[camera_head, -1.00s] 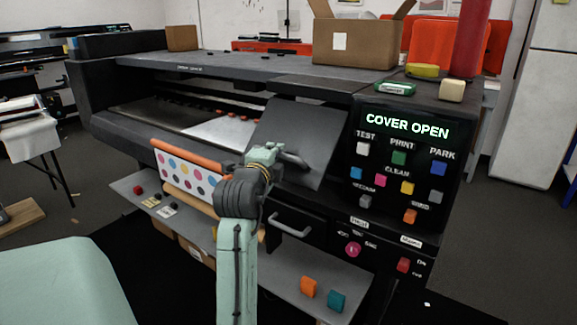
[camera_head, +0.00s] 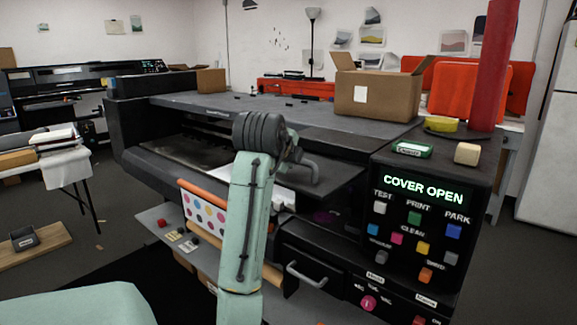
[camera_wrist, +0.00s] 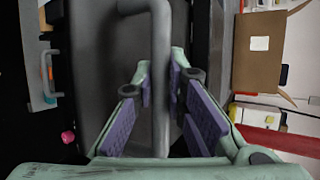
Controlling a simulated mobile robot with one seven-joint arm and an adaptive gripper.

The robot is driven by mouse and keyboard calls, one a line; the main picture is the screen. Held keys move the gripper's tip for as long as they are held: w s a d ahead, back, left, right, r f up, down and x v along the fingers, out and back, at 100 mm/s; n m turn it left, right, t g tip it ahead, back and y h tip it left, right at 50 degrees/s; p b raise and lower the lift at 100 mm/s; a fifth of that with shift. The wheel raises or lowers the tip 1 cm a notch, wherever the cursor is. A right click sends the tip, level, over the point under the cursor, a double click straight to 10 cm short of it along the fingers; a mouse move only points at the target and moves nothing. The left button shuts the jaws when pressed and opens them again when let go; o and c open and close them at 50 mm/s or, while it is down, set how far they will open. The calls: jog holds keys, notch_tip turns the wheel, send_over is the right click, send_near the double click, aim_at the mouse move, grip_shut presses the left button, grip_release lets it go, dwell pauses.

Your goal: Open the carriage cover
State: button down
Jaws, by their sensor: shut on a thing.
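The carriage cover (camera_head: 338,184) is a dark panel on the printer's front, tilted up to nearly level in the head view. It also fills the middle of the wrist view (camera_wrist: 98,60). Its grey bar handle (camera_head: 312,170) shows just right of my arm's end. In the wrist view, the handle (camera_wrist: 160,40) runs between the two fingers of my gripper (camera_wrist: 161,76), which is shut on it. In the head view my forearm and wrist hide most of the gripper and part of the cover. The printer's display (camera_head: 423,190) reads "COVER OPEN".
The button panel (camera_head: 415,240) is right of the cover. A drawer with a handle (camera_head: 306,276) is below it. A cardboard box (camera_head: 375,98), a green block (camera_head: 411,150), a cream block (camera_head: 466,153) and a red column (camera_head: 490,65) stand on or behind the printer top.

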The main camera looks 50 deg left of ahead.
jog(key=shift+w+r+g, duration=0.2)
jog(key=shift+r+g, duration=0.2)
jog(key=shift+r, duration=0.3)
jog(key=c, duration=1.6)
grip_release()
jog(key=v, duration=1.2)
jog(key=shift+a, duration=0.2)
jog(key=shift+r, duration=0.15)
